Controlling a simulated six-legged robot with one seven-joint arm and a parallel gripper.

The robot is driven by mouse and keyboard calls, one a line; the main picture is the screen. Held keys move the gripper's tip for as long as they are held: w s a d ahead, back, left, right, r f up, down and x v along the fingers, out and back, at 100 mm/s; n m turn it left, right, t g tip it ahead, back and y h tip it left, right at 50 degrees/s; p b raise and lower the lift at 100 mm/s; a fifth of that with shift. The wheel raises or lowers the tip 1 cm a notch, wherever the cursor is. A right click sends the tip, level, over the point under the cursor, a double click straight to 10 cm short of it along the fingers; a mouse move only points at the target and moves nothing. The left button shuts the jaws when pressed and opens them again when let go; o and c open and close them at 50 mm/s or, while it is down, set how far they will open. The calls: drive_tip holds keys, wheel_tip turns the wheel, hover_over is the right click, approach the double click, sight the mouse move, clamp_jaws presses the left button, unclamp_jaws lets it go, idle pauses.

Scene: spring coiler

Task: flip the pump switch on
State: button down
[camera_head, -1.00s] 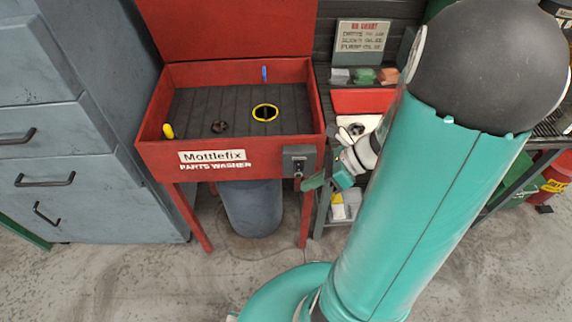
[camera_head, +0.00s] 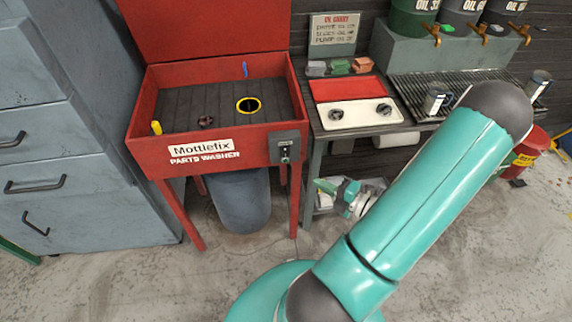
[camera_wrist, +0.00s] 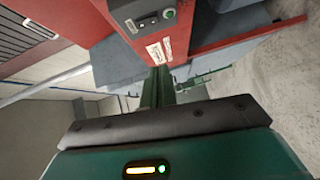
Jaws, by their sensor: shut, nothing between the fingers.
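The red parts washer (camera_head: 205,150) has a grey switch box (camera_head: 288,146) at the right end of its front. A small pale knob or lever shows low on the box, too small to tell its position. In the wrist view the box (camera_wrist: 128,10) is at the top, with a round pale green spot on its face. My gripper (camera_head: 320,186) is below and to the right of the box, apart from it. In the wrist view its green fingers (camera_wrist: 157,86) are together and empty, pointing toward the washer's front.
A bench with a white panel with two dark knobs (camera_head: 352,114) stands right of the washer. Grey drawers (camera_head: 75,180) are at the left. A grey bucket (camera_head: 240,200) stands under the washer. Bare floor (camera_head: 150,285) lies in front.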

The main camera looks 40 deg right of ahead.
drive_tip(key=shift+d, duration=0.15)
approach(282, 156)
drive_tip(key=w+a, duration=0.2)
drive_tip(key=a, duration=0.1)
drive_tip(key=w, duration=0.1)
drive_tip(key=w+d, duration=0.2)
drive_tip(key=shift+w+f, duration=0.3)
drive_tip(key=shift+w, duration=0.05)
